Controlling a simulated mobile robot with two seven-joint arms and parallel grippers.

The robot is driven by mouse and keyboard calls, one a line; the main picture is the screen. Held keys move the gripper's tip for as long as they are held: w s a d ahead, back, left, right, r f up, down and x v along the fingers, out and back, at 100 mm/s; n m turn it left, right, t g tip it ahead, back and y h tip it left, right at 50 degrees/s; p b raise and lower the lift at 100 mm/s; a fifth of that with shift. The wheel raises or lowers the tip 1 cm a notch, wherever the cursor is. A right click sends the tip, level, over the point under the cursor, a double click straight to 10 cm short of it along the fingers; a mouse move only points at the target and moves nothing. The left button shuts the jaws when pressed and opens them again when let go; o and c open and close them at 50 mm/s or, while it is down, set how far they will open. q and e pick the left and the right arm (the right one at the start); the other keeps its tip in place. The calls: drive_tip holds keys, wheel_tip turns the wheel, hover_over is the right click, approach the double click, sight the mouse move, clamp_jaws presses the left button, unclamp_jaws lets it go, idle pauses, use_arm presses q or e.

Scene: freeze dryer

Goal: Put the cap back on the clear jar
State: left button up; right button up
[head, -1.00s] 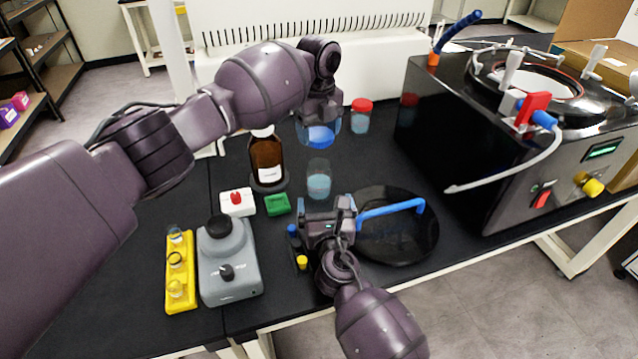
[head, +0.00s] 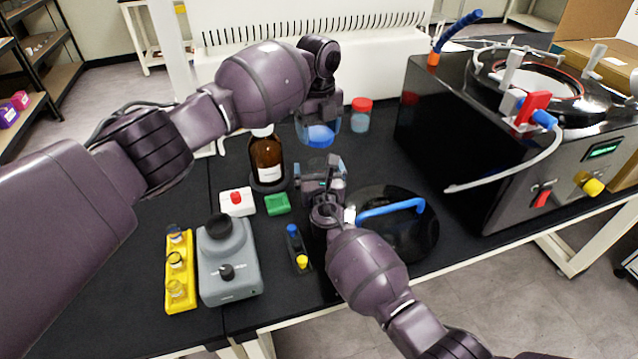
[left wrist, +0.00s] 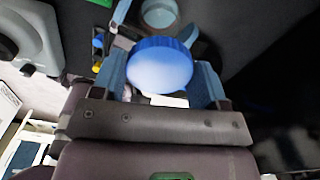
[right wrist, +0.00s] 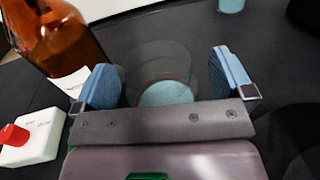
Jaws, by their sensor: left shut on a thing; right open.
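The blue cap (head: 320,136) is held between the fingers of my left gripper (head: 319,122), above the table. The cap also shows, large, in the left wrist view (left wrist: 160,66). The clear jar with pale blue contents (right wrist: 166,90) stands open between the fingers of my right gripper (right wrist: 163,78), which is open, with a finger on either side. The jar's round opening also shows beyond the cap in the left wrist view (left wrist: 159,13). In the head view my right gripper (head: 321,168) hides most of the jar, below the held cap in the picture.
A brown bottle (head: 266,155) stands just left of the jar. A red-capped jar (head: 361,115) stands behind, to the right. A black round lid with a blue handle (head: 405,235) lies at right, beside the dryer (head: 450,140). A green block (head: 277,204) and white red-button box (head: 237,203) lie at left.

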sight(317, 163)
drive_tip(key=shift+w, duration=0.2)
drive_tip(key=shift+c, duration=0.3)
drive_tip(key=c, duration=1.3)
use_arm(q)
drive_tip(key=shift+f, duration=2.5)
drive_tip(key=shift+f, duration=0.9)
drive_tip(key=shift+f, duration=0.45)
drive_tip(key=shift+s+a+f, duration=0.1)
drive_tip(key=shift+s+f, duration=0.05)
drive_tip(key=shift+f, duration=0.4)
use_arm(e)
drive_tip(key=shift+a+r, duration=0.15)
use_arm(q)
drive_tip(key=shift+r, duration=0.1)
